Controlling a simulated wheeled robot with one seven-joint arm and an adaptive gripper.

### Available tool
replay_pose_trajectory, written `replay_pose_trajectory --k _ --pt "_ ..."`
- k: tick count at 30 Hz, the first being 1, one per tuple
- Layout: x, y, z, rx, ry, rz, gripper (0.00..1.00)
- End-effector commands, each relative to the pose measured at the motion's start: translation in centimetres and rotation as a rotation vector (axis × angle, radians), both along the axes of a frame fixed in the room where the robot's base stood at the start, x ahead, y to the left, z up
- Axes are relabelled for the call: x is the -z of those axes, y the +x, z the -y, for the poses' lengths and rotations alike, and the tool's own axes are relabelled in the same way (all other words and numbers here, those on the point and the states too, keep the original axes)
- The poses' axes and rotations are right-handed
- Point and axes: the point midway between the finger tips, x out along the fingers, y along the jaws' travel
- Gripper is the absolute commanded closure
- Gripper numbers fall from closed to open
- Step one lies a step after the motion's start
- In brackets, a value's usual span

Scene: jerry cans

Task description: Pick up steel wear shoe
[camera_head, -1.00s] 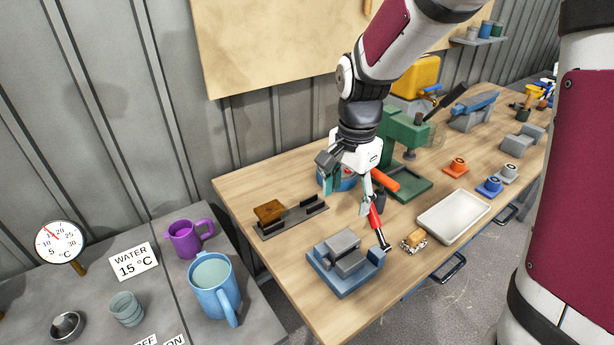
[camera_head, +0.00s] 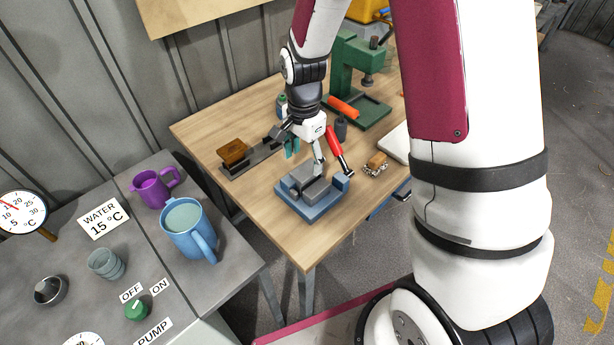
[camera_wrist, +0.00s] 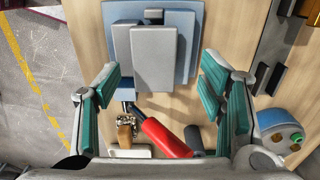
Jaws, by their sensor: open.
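A grey steel block (camera_head: 317,191), which looks like the steel wear shoe, lies on a blue base (camera_head: 328,213) with another grey piece beside it, near the front corner of the wooden bench. In the wrist view the block (camera_wrist: 153,58) is a plain grey rectangle, in front of the blue base (camera_wrist: 187,20). My gripper (camera_head: 306,155) is open and empty above the bench, close to the block's back side in the head view. In the wrist view my gripper (camera_wrist: 158,88) has teal-padded fingers spread on either side of the block's near end, apart from it.
A red-handled tool (camera_head: 336,143) lies close to the base; its handle (camera_wrist: 165,137) crosses below the gripper. A wooden brush (camera_head: 376,163) is to the right. A brown block on a dark rail (camera_head: 256,159) is left. A green press (camera_head: 347,70) stands behind.

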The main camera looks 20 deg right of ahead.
Motion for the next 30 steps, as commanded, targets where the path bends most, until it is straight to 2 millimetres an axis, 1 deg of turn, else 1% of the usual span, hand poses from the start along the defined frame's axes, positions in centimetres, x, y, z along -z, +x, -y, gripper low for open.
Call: replay_pose_trajectory --k 1,5,9,12,19,20,21,23,24,26,27,30 --pt "0.6 -0.4 0.2 0.002 0.0 -0.007 0.37" --pt "2.3 -0.8 0.4 0.001 0.0 -0.007 0.37" --pt "3.8 -0.6 0.4 -0.001 0.001 -0.004 0.37" --pt "4.3 -0.5 0.4 0.0 0.001 -0.001 0.37" --pt "4.4 -0.5 0.4 0.0 0.001 -0.001 0.37" --pt "4.4 -0.5 0.4 0.0 0.001 -0.001 0.41" --pt "4.4 -0.5 0.4 0.0 0.001 -0.001 0.5" --pt "4.4 -0.5 0.4 0.0 0.001 -0.001 0.64" --pt "4.4 -0.5 0.4 0.0 0.001 -0.001 0.73" --pt "4.4 -0.5 0.4 0.0 0.001 -0.001 0.87" --pt "4.4 -0.5 0.4 0.0 0.001 -0.001 0.96" --pt "4.4 -0.5 0.4 0.0 0.001 -0.001 0.96"
